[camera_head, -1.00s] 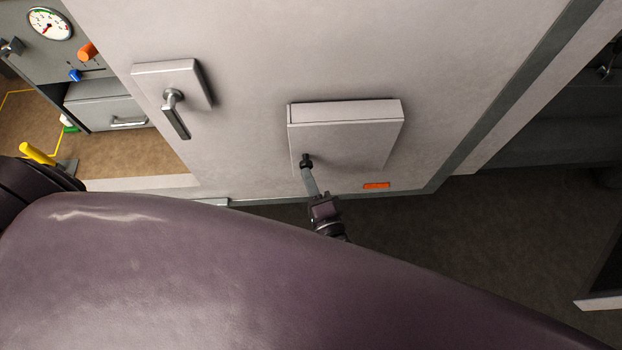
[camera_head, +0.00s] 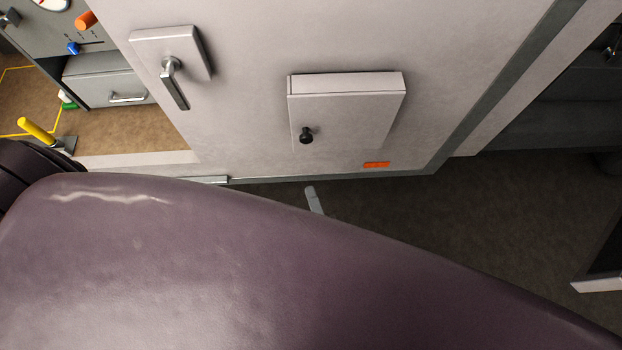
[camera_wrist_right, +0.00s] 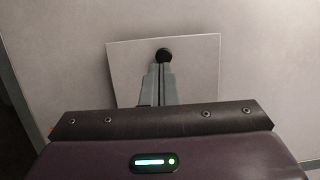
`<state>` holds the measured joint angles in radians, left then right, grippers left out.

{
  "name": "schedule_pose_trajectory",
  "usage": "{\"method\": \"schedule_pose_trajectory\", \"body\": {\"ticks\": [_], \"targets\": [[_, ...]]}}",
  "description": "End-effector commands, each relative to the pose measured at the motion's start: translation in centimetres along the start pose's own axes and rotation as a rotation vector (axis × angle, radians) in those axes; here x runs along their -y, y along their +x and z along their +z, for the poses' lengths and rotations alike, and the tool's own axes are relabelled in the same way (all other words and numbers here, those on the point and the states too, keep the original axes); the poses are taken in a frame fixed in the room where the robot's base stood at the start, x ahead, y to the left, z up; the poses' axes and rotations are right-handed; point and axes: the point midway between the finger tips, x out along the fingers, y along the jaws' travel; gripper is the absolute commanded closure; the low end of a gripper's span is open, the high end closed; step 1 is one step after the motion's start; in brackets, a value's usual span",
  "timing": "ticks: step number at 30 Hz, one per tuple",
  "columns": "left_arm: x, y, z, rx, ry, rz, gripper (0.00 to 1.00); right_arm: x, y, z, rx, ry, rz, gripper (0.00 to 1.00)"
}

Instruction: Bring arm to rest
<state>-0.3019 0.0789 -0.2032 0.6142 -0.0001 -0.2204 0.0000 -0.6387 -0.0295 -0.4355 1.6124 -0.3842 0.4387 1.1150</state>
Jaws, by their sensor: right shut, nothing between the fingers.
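My right gripper (camera_head: 314,199) shows only as a grey fingertip above the edge of my purple arm in the head view; the rest is hidden behind that arm. In the right wrist view my right gripper (camera_wrist_right: 158,85) has its fingers together, with nothing between them. Beyond the fingertips is a pale wall box (camera_head: 345,115) with a black knob (camera_head: 306,135). The knob also shows in the wrist view (camera_wrist_right: 163,55), just past the fingers. In the head view the fingertip is clearly apart from the knob, below it. My left gripper is not in view.
A pale door panel carries a lever handle (camera_head: 173,82) and a small orange label (camera_head: 376,165). At the left are a grey drawer (camera_head: 108,87), a yellow handle (camera_head: 36,130) and an orange knob (camera_head: 86,19). Dark floor (camera_head: 430,210) lies open at the right.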

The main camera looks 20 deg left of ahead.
Motion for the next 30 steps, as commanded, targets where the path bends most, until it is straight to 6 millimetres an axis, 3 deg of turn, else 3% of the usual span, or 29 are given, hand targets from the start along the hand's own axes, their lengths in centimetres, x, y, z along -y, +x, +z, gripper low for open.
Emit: {"method": "schedule_pose_trajectory", "body": {"ticks": [5, 11, 14, 17, 23, 26, 30], "targets": [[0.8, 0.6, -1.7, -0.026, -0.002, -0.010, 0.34, -0.2, -2.2, 0.5, 0.000, 0.000, 0.002, 1.00], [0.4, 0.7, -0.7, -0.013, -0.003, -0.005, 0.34, -0.2, -2.8, 0.6, 0.000, -0.004, 0.005, 1.00], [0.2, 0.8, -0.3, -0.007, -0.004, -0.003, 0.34, -2.1, -3.1, 0.4, 0.005, -0.041, 0.048, 1.00], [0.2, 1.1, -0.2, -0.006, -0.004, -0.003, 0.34, -6.8, -4.0, -0.1, 0.022, -0.135, 0.160, 1.00], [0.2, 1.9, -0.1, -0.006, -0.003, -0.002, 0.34, -20.5, -9.3, -2.9, 0.121, -0.428, 0.513, 1.00], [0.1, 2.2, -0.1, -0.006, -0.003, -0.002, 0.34, -26.8, -13.3, -4.7, 0.203, -0.567, 0.696, 1.00], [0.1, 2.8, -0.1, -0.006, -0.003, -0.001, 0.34, -34.3, -20.4, -7.7, 0.357, -0.734, 0.954, 1.00]]}}
